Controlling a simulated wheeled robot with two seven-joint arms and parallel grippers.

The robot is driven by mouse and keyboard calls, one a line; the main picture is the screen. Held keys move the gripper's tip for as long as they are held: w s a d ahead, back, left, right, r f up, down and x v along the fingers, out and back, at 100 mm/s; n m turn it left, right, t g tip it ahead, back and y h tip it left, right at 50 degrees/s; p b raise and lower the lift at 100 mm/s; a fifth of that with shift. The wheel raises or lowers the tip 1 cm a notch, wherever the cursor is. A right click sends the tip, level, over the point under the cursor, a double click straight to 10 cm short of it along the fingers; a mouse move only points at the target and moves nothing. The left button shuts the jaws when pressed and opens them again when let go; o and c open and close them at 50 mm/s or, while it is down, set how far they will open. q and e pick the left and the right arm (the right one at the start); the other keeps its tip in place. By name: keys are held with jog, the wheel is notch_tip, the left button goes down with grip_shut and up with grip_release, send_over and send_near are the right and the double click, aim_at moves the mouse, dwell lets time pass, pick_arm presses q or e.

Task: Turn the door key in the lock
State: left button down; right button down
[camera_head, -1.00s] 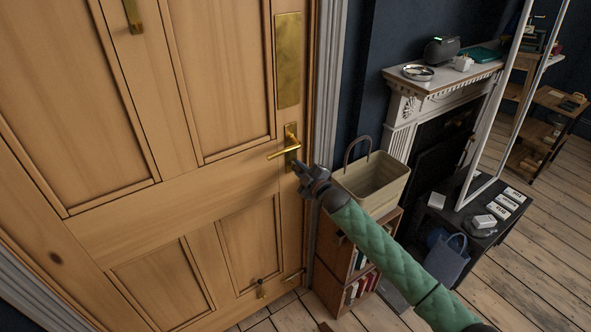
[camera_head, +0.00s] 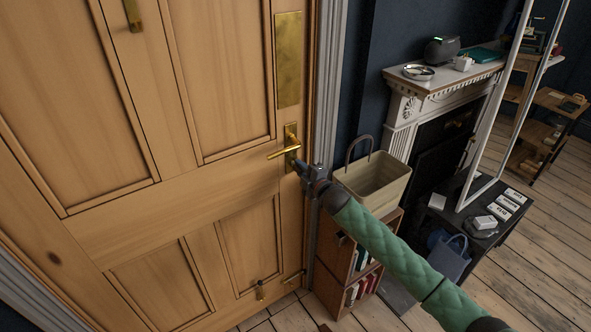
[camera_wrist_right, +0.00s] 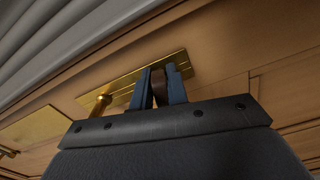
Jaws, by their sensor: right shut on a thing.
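The wooden door (camera_head: 150,205) fills the left of the head view and looks closed. Its brass lock plate (camera_head: 291,132) carries a lever handle (camera_head: 279,154). My right gripper (camera_head: 302,168) is at the lower end of this plate, just below the lever. In the right wrist view, the gripper's two fingers are shut on a small dark brown piece, the door key (camera_wrist_right: 160,90), in front of the brass plate (camera_wrist_right: 122,82). The key's shaft and the keyhole are hidden by the fingers. My left gripper is in neither view.
A beige basket (camera_head: 372,186) stands on a small bookcase (camera_head: 335,255) right beside my right forearm. A white fireplace (camera_head: 403,110) and a dark low table (camera_head: 468,205) are further right. Wooden floor (camera_head: 540,240) lies open at the lower right.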

jog(key=c, duration=1.3)
grip_release()
jog(key=shift+w+d+f, duration=0.2)
jog(key=shift+f, duration=0.05)
jog(key=shift+s, duration=0.1)
jog(key=b+v, duration=0.2)
jog(key=v, duration=0.5)
jog(key=shift+s+d, duration=0.2)
jog(key=shift+s, duration=0.05)
